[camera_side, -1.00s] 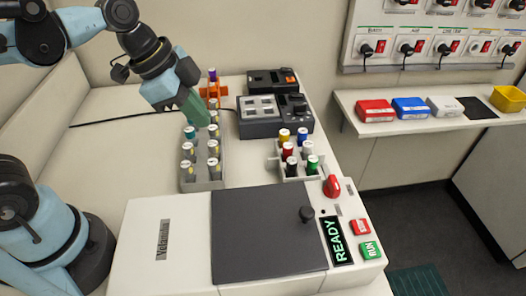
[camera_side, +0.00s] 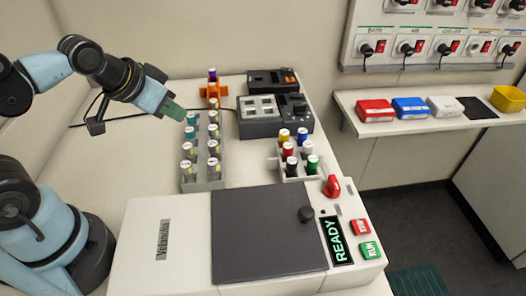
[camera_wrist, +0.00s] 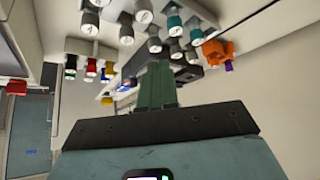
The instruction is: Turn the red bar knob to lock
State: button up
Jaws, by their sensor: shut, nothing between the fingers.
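Dark devices (camera_side: 275,116) and an orange holder (camera_side: 213,92) are further back.

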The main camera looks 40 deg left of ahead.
jog(key=shift+o, duration=1.1)
jog(key=o, duration=0.5)
jog(key=w+d+r+m, duration=0.1)
jog(key=m, duration=0.1)
jog(key=w+d+r+m+g, duration=0.1)
jog(key=d+r+m, duration=0.1)
jog(key=w+d+r+m, duration=0.1)
jog(key=w+d+m, duration=0.1)
jog(key=shift+d+r+g+h, duration=0.2)
jog(key=shift+r+g+h, duration=0.1)
jog(key=shift+h, duration=0.1)
notch_tip(320, 180, up, 3)
jog(key=m+g, duration=0.6)
jog(key=m, duration=1.5)
send_over(335, 181)
jog(key=shift+y, duration=0.4)
notch_tip(335, 181, down, 12)
jog(key=shift+r, duration=0.25)
jog(key=shift+c, duration=0.2)
grip_shut()
